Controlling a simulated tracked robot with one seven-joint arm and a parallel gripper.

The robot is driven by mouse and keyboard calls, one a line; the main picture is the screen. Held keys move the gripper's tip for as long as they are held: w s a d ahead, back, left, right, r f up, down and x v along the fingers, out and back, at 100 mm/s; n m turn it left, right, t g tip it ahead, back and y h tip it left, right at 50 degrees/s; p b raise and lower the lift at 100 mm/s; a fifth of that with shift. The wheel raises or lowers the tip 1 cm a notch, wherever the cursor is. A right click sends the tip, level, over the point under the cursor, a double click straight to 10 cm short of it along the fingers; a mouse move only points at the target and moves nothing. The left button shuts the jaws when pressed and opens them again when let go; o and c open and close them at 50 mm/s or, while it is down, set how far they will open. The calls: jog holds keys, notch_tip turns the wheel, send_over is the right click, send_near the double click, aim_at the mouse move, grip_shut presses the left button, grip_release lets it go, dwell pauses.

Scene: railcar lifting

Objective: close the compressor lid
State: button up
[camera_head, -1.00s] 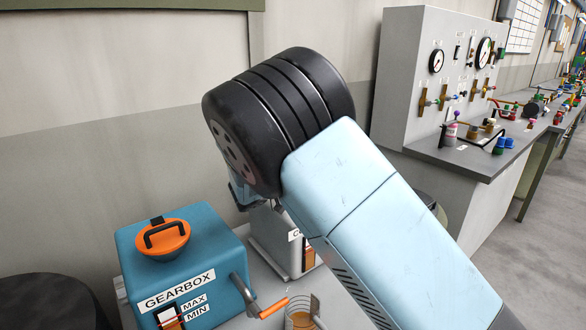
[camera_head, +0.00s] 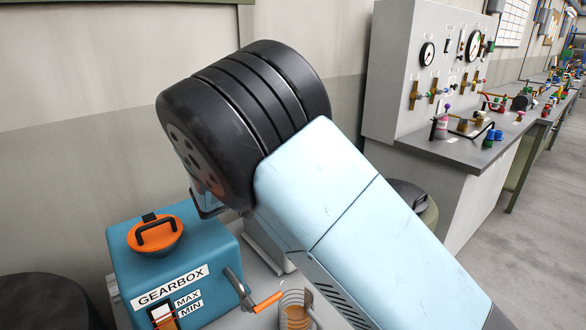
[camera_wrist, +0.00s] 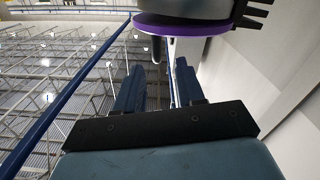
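The grey box (camera_head: 263,243) behind my arm is mostly hidden in the head view; a label starting with "C" showed on it earlier, so it is likely the compressor. Its lid cannot be made out there. In the wrist view, my gripper (camera_wrist: 158,82) points up past the ceiling, its two dark blue fingers apart with a gap between them. A round dark part with a purple rim (camera_wrist: 185,26) is just beyond the fingertips; I cannot tell whether it is the lid. My gripper is hidden behind my arm in the head view.
A gauge panel (camera_head: 425,85) and a long bench (camera_head: 475,155) stand at the right.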

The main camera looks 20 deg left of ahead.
jog(key=shift+v, duration=2)
jog(key=shift+c, duration=0.2)
